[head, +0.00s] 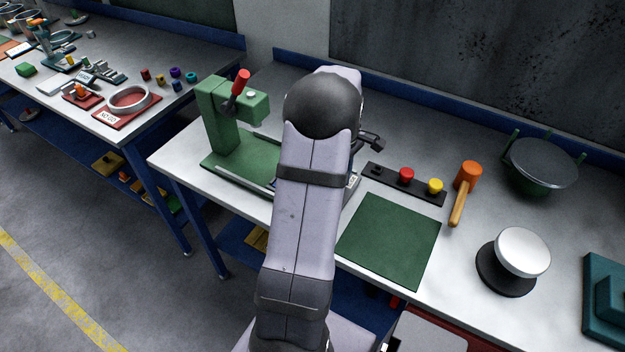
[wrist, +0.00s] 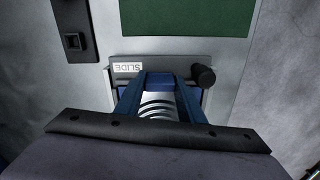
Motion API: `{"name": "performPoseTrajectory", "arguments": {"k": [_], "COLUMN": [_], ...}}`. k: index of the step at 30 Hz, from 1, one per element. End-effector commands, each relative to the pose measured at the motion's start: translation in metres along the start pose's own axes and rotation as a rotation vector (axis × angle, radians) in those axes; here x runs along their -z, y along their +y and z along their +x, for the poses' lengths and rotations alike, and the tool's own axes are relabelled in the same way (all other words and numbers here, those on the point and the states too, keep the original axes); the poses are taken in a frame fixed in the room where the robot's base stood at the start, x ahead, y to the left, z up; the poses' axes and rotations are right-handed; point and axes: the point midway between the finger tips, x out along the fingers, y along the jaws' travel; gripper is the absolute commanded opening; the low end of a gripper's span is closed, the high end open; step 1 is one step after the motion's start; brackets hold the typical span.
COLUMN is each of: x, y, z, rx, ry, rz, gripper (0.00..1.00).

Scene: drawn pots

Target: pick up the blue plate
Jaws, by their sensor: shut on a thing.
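My gripper (wrist: 160,80) points down at a fixture with a grey bar (wrist: 160,72) labelled SLIDE and a dark knob (wrist: 204,76). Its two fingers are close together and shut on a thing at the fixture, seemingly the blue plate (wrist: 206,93). Only dark blue edges of the plate show beside the fingers in the wrist view. The fingers and wrist hide most of it, and I cannot tell whether it is raised. In the head view my arm covers the gripper and nearly all of the fixture.
A green press (head: 222,120) with a red handle stands left of my arm. A green mat (head: 390,240) lies to the right, below a button strip (head: 386,176).

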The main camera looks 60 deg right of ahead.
Motion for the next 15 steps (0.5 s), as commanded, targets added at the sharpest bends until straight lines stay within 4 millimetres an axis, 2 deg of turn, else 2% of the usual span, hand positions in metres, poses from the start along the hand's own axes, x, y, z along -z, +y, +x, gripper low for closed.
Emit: {"name": "performPoseTrajectory", "arguments": {"k": [15], "x": [0.000], "y": [0.001], "z": [-0.023], "rx": [-0.002], "ry": [0.002], "rz": [0.000], "gripper": [0.05]}}
